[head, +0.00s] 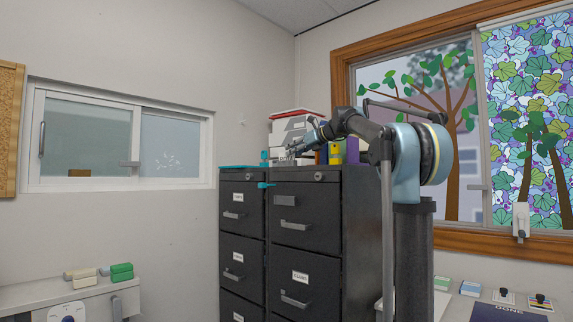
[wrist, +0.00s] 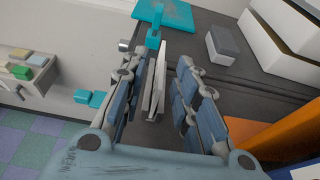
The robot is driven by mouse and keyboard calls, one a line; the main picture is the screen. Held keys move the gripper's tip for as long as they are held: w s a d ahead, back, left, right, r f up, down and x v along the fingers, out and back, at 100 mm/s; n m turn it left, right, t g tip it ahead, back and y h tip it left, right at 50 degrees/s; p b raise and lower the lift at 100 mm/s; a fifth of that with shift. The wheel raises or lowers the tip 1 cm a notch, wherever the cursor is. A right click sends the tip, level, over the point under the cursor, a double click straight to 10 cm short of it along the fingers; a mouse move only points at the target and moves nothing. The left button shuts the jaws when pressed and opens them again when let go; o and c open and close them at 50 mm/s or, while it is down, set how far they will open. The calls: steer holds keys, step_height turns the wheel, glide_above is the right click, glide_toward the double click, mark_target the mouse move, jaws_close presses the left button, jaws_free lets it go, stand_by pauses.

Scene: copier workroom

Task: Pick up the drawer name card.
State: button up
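The drawer name card (wrist: 155,82) looks like a thin white upright card on top of the dark filing cabinet (wrist: 262,95). In the wrist view, my gripper (wrist: 158,105) is open, with one finger on each side of the card and a visible gap to both. In the head view, my gripper (head: 302,147) is low over the top of the cabinet (head: 306,222). The card is too small there to make out clearly against the gripper and the things behind it.
A turquoise tray (wrist: 178,14) and a small turquoise piece (wrist: 153,40) are just beyond the card. A grey block (wrist: 222,45) and white boxes (wrist: 284,42) stand to the right. An orange item (wrist: 285,135) is close to the right finger. The cabinet edge drops off at left.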

mark_target(287, 159)
steer(key=x, duration=0.5)
steer(key=shift+w+d, duration=0.1)
steer(key=shift+w, duration=0.1)
jaws_close()
